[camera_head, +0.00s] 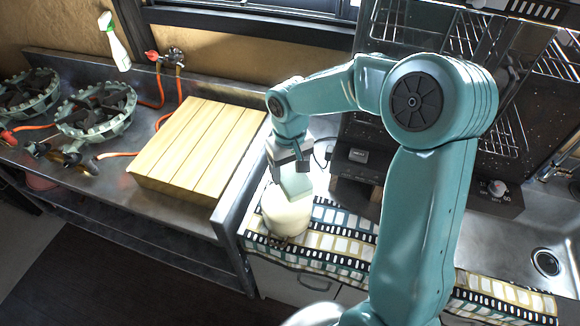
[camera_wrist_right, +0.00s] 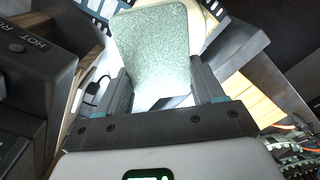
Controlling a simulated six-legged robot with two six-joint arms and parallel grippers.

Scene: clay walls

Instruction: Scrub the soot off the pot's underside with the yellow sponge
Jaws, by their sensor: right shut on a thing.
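My right gripper (camera_head: 290,165) points down over the pale cream pot (camera_head: 286,218) and is shut on a pale green pad-like block (camera_head: 293,187). In the right wrist view the block (camera_wrist_right: 155,50) shows a speckled green face between the fingers of the gripper (camera_wrist_right: 163,85). No yellow side of a sponge shows. The block's lower end overlaps the pot's top in the head view; I cannot tell whether they touch. The pot stands on a film-strip patterned cloth (camera_head: 330,243). The block hides part of its top, and I cannot make out soot. My left gripper is not in view.
A slatted wooden board (camera_head: 200,145) lies on the metal counter left of the pot. Two green burners (camera_head: 95,108) and orange hoses are farther left. A spray bottle (camera_head: 115,42) stands at the back. A dark appliance (camera_head: 360,165) is close behind the pot; a sink (camera_head: 545,262) is at right.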

